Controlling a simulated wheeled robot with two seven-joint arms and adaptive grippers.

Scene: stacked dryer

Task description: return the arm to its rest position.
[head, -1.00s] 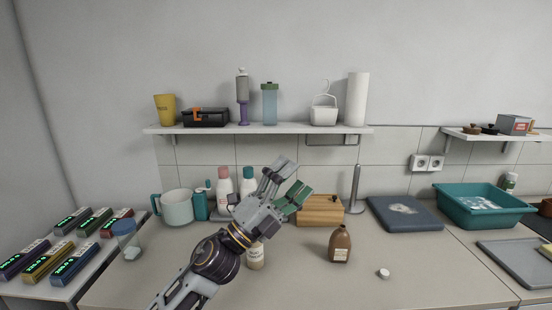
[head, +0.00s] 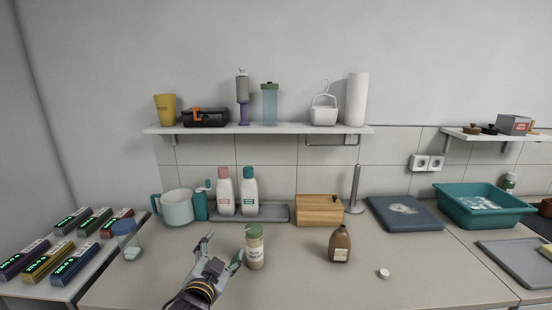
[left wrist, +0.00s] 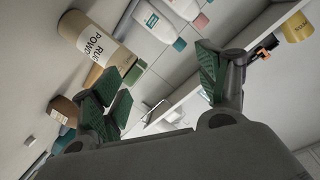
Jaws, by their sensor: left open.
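My left gripper (head: 221,252) is low over the front of the counter in the head view, with its arm coming in from the bottom edge. Its fingers are spread and nothing is between them. In the left wrist view the two green-padded fingers (left wrist: 170,85) stand wide apart. A jar with a green lid and beige powder (head: 255,250) stands upright just right of the gripper in the head view. The jar also shows in the left wrist view (left wrist: 95,40), beyond the fingers. I cannot tell whether finger and jar touch. My right gripper is not in view.
A brown bottle (head: 340,245) and a white cap (head: 384,273) are on the counter to the right. Two white bottles on a grey tray (head: 275,213), a wooden box (head: 320,210) and a teal-handled pitcher (head: 177,208) line the back.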

